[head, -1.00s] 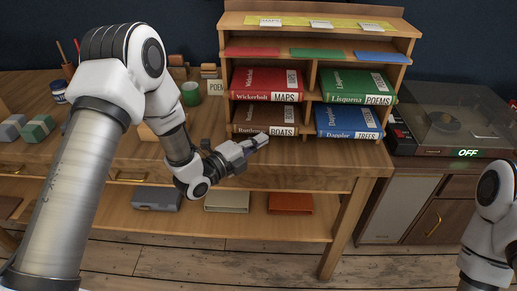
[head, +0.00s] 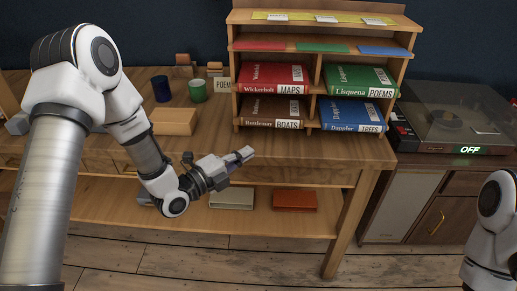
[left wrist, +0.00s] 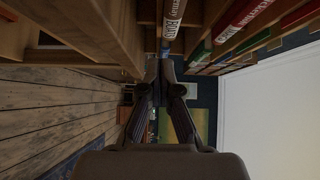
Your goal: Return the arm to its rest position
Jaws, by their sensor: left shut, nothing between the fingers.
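My left gripper (head: 243,156) is shut and empty in the head view. My left arm (head: 140,135) comes in from the left, bent at the elbow. My right arm (head: 490,225) shows only in part at the right edge, and its gripper is out of view.
The shelf holds the red Maps book (head: 272,78), green Poems book (head: 360,80), brown Boats book (head: 270,112) and blue Trees book (head: 350,115). A record player (head: 455,115) stands right. A wooden block (head: 174,121) and cups are left. Boxes lie on the lower board.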

